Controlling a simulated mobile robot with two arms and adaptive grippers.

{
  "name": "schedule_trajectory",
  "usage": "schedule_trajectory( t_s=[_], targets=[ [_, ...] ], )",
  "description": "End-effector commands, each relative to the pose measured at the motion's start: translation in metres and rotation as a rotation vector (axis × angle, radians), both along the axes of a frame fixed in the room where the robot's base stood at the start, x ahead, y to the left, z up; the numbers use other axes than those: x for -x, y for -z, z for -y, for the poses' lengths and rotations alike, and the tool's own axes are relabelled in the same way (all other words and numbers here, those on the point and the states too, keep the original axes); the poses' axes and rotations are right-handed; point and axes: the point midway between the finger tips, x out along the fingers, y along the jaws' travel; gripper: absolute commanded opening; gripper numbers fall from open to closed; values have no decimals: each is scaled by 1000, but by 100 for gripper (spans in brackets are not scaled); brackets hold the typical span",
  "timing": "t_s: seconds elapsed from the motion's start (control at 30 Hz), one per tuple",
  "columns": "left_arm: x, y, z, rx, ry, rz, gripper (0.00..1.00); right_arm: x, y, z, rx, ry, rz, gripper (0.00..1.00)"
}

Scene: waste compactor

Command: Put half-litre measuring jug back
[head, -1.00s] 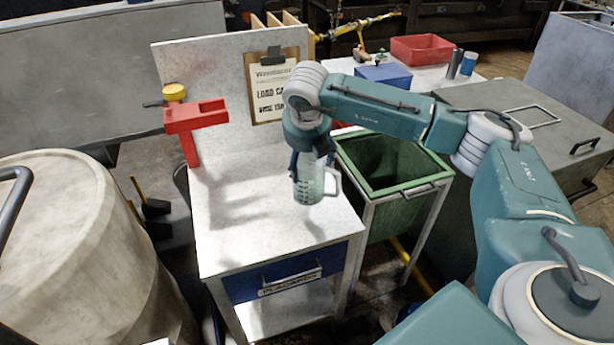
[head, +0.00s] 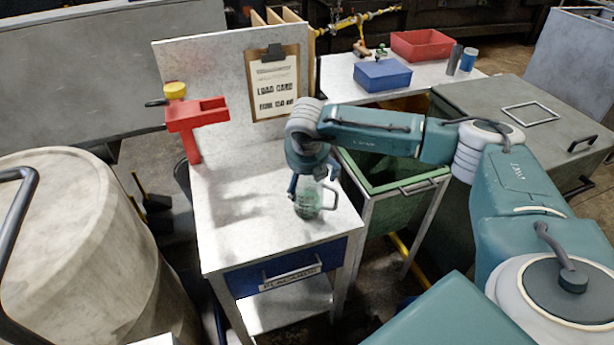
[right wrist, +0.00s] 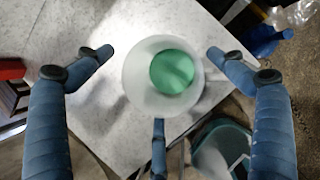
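The measuring jug (head: 308,201) is clear, with a handle on its right and green at its bottom. It is upright and appears to stand on the white bench top (head: 235,235), near its right edge. My right gripper (head: 314,188) is above and around it. In the right wrist view the gripper (right wrist: 160,60) has its side fingers spread wide, with gaps between their tips and the jug (right wrist: 137,78). My left gripper is not in view.
A red fixture (head: 196,115) stands at the bench's left edge. A clipboard (head: 272,85) hangs on the back panel. A green bin (head: 400,175) stands right of the bench. The front and left of the bench top are clear.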

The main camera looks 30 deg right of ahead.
Motion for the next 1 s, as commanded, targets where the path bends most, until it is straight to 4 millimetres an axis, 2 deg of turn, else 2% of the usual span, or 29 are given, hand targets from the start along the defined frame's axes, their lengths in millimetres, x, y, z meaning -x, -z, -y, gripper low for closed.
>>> schedule_trajectory(
  t_s=[0.2,0.33,0.8,1.0],
  targets=[
    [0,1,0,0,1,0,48,0,-2,0,-1,-1,2,94],
    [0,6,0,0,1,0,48,3,-11,-3,-1,-1,3,94],
    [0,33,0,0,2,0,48,33,-95,-23,-1,-2,5,94],
    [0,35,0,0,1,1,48,38,-110,-26,0,-2,3,94]
  ],
)
